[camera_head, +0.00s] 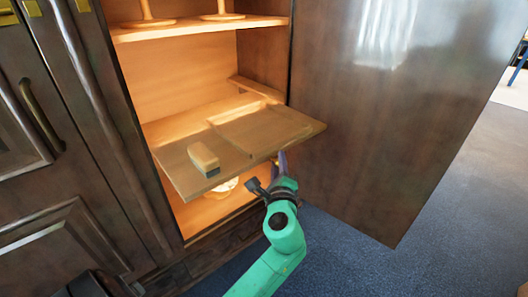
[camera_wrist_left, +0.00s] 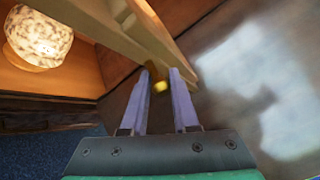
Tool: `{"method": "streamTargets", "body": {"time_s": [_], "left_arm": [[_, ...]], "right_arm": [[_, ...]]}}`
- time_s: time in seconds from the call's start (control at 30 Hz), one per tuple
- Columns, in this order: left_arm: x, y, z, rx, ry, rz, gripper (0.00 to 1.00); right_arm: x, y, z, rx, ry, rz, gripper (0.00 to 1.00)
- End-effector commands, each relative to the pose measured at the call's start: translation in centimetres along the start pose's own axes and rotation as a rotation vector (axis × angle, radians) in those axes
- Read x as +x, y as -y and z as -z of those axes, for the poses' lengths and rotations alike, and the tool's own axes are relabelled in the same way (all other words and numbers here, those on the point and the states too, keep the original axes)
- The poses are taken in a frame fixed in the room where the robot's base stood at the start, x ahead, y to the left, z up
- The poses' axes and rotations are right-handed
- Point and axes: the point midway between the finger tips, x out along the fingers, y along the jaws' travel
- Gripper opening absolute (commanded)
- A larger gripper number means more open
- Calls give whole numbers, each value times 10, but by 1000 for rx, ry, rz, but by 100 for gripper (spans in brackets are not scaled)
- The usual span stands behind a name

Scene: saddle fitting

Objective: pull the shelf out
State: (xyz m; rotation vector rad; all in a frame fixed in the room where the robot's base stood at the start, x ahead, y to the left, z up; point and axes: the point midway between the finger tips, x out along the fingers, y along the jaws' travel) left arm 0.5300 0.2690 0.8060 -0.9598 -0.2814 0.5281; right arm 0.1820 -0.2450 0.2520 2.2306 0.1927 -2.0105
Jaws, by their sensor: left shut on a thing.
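The wooden shelf (camera_head: 178,160) sticks out of the front of the open cabinet, roughly level. It bears a small wooden block (camera_head: 204,160) near its front left and a flat raised panel on its right part. My left gripper (camera_head: 279,166) is at the shelf's front edge, toward its right end, shut on it. In the left wrist view the two purple fingers (camera_wrist_left: 160,72) reach the underside of the shelf (camera_wrist_left: 110,32), with a small yellow piece between them. The exact contact is partly hidden. My right gripper is not in view.
The open cabinet door (camera_head: 390,130) stands close to the right of my left arm. A fixed upper shelf (camera_head: 200,29) holds wooden stands. A pale speckled round object (camera_wrist_left: 38,38) sits in the compartment below. The blue floor in front is clear.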

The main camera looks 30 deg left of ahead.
Motion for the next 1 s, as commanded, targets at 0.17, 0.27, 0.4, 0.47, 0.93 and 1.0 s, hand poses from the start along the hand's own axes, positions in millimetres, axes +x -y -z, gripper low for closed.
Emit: {"method": "streamTargets", "body": {"time_s": [0.17, 0.27, 0.4, 0.47, 0.93, 1.0], "left_arm": [[-16, 10, 11, 3, -1, 7, 0], [-20, 12, 14, 3, -1, 7, 0], [-23, 13, 16, 4, 0, 8, 0], [-23, 13, 16, 4, 0, 8, 0], [-22, 12, 16, 3, 0, 4, 55], [-22, 12, 16, 3, 0, 3, 55]], "right_arm": [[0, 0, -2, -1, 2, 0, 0], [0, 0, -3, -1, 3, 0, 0], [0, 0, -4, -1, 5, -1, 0], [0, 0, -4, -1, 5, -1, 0], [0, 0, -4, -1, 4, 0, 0], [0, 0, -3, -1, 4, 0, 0]]}}
